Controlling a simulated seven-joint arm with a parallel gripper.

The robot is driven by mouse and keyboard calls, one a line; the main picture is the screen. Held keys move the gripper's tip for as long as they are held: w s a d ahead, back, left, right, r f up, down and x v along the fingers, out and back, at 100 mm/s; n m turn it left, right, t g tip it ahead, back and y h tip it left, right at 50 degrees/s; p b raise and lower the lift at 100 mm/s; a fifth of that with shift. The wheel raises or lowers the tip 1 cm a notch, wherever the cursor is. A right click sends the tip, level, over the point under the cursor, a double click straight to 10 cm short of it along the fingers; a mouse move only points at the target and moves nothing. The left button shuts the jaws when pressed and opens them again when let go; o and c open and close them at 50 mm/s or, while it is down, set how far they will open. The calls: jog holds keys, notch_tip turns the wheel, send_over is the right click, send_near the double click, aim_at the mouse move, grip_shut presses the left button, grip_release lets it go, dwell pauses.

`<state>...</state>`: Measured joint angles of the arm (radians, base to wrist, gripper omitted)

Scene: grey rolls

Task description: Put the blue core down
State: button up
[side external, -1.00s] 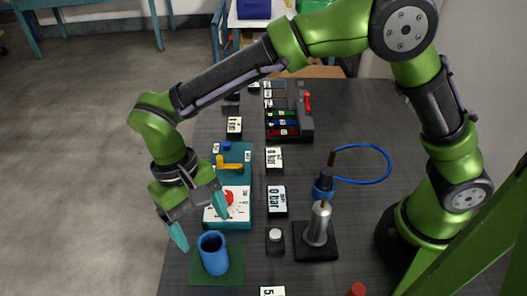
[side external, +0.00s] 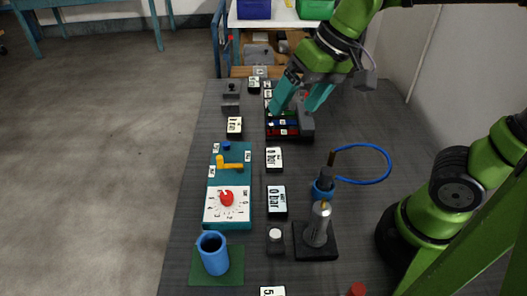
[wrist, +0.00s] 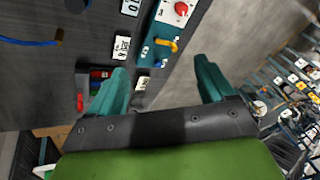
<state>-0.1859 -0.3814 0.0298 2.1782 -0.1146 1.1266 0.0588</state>
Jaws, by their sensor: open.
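The blue core (side external: 214,255) is a hollow blue cylinder with a side handle. It stands upright on a dark green square mat (side external: 229,276) at the near left of the table in the side view. My gripper (side external: 302,103) has teal fingers spread apart with nothing seen between them. It is over the far part of the table, above the black tray of coloured pieces, well away from the core. In the wrist view the open fingers (wrist: 162,82) show too, and the core is out of that picture.
The black tray (side external: 308,131) holds red, blue and green pieces. A teal panel (side external: 229,164) with a yellow handle, a red-knob dial (side external: 227,203), a blue hose (side external: 375,152), a metal cylinder (side external: 318,224) and several labelled blocks occupy the table.

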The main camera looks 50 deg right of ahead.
jog(key=s+d+f+m+t, duration=0.1)
jog(key=s+d+t, duration=0.2)
jog(key=d, duration=0.3)
jog(key=shift+s+f+h, duration=0.25)
jog(key=shift+s+h, duration=0.05)
jog(key=shift+s, duration=0.45)
dwell(0.5)
